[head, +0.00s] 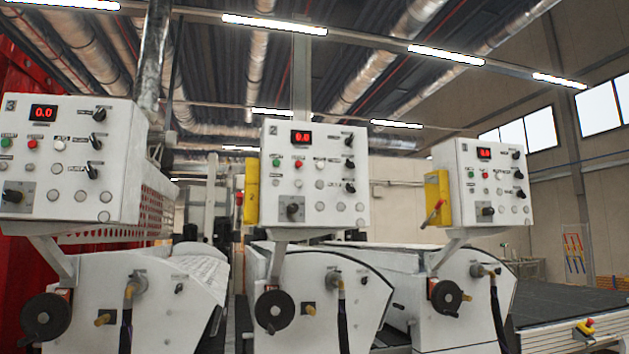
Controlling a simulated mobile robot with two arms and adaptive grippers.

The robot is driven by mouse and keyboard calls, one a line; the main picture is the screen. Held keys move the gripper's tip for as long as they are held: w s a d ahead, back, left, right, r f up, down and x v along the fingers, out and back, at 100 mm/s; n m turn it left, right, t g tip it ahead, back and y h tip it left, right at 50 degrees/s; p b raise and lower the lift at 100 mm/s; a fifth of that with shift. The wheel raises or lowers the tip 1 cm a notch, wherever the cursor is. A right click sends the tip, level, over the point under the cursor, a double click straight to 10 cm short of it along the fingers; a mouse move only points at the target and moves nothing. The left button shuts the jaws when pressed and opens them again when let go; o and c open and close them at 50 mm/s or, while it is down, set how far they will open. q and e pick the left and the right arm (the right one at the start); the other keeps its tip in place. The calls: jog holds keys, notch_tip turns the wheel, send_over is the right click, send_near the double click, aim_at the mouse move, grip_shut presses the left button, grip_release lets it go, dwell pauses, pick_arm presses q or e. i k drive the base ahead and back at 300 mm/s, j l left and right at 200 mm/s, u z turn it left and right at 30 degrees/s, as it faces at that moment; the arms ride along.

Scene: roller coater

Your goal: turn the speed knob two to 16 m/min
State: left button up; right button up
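The control panel marked 2 (330,222) hangs in the middle of the head view. Its red display (302,137) reads 0.0. Black knobs sit along its right side: an upper knob (349,141), a middle knob (350,162) and a lower knob (349,187). Another black knob (292,208) sits on a grey plate at the lower left. The labels are too small to read, so I cannot tell which is the speed knob. Neither of my grippers is in view.
Panel 3 (120,155) hangs at the left and panel 1 (510,157) at the right, both with lit red displays. White machine housings with black handwheels (274,311) stand below. A yellow box (251,191) is on panel 2's left side. A dark conveyor (570,305) lies at right.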

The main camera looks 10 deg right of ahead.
aim_at(292, 208)
jog(key=i+j+z, duration=0.25)
jog(key=i+j, duration=0.45)
